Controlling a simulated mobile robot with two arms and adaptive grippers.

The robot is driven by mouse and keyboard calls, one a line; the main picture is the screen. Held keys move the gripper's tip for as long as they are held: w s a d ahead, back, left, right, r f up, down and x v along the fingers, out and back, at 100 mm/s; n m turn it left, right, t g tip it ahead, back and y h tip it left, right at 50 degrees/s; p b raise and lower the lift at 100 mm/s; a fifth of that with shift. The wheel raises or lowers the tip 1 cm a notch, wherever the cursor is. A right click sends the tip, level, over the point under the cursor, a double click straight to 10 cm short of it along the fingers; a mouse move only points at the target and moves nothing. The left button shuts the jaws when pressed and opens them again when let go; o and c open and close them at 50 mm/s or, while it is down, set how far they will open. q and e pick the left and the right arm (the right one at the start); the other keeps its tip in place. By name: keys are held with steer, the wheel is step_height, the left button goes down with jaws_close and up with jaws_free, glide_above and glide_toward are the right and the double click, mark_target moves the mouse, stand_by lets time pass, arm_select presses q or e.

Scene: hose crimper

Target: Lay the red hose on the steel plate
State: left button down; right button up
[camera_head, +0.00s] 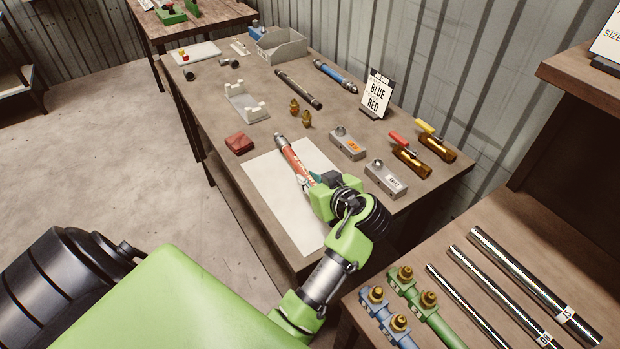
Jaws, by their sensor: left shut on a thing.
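The red hose (295,158) has a metal fitting on its far end and slants over a pale flat sheet (268,182), which looks like the steel plate, on the wooden table. My left gripper (313,181) is shut on the hose near its closer end. The gripper and wrist hide that end and part of the sheet. I cannot tell whether the hose touches the sheet or is held just above it. My right gripper is not in view.
A red block (239,143) lies left of the sheet. Two grey blocks, one nearer (386,178) and one farther (348,143), lie to its right. Brass fittings (306,119), a dark hose (298,88), a blue hose (336,76) and a sign (376,95) stand or lie farther back.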

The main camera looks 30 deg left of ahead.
arm_select(q)
steer(key=shift+f+b, duration=0.7)
steer(key=shift+f, duration=0.2)
stand_by(0.6)
steer(key=c, duration=1.8)
jaws_free()
steer(key=shift+c, duration=0.2)
